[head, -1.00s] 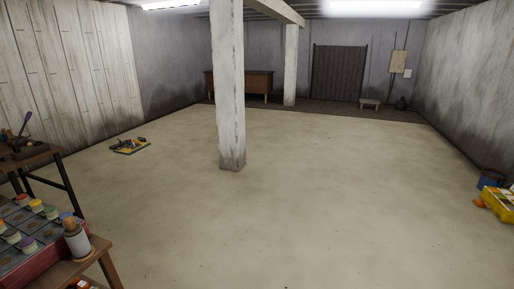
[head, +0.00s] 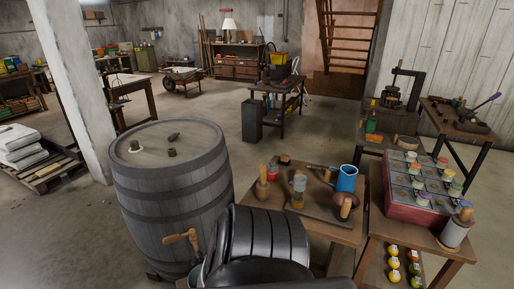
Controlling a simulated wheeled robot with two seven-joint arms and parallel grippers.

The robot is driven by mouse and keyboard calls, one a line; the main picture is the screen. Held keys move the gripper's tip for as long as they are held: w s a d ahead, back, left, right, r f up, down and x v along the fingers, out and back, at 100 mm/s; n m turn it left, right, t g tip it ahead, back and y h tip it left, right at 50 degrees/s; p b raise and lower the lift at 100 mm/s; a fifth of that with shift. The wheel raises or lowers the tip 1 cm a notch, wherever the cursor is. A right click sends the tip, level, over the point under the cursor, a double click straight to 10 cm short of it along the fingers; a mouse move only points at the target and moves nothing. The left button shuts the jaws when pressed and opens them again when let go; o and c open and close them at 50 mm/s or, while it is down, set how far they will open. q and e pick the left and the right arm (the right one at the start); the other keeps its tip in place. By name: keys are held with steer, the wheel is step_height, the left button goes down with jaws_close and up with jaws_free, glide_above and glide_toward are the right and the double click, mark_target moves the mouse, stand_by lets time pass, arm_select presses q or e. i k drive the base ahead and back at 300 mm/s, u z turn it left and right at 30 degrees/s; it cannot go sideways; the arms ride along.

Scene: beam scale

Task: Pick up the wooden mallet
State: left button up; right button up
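I cannot single out the wooden mallet for sure. A pale wooden piece with a crosswise head (head: 180,237) shows low at the front of the barrel; it could be a mallet or a tap. On the low wooden table (head: 321,232) stand an upright wooden-handled piece (head: 262,186) and another wooden handle (head: 345,207) leaning on a dark round bowl. Another wooden-topped grey cylinder (head: 456,230) stands on the table at the right. Neither of my grippers is in view.
A big grey barrel (head: 170,190) stands at left of centre. A black ribbed shape (head: 262,235), unclear to me, covers the bottom middle. A tray of coloured jars (head: 402,207) is at the right. Open floor lies behind the barrel (head: 215,110).

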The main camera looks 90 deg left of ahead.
mark_target(262, 187)
steer(key=u, duration=2.5)
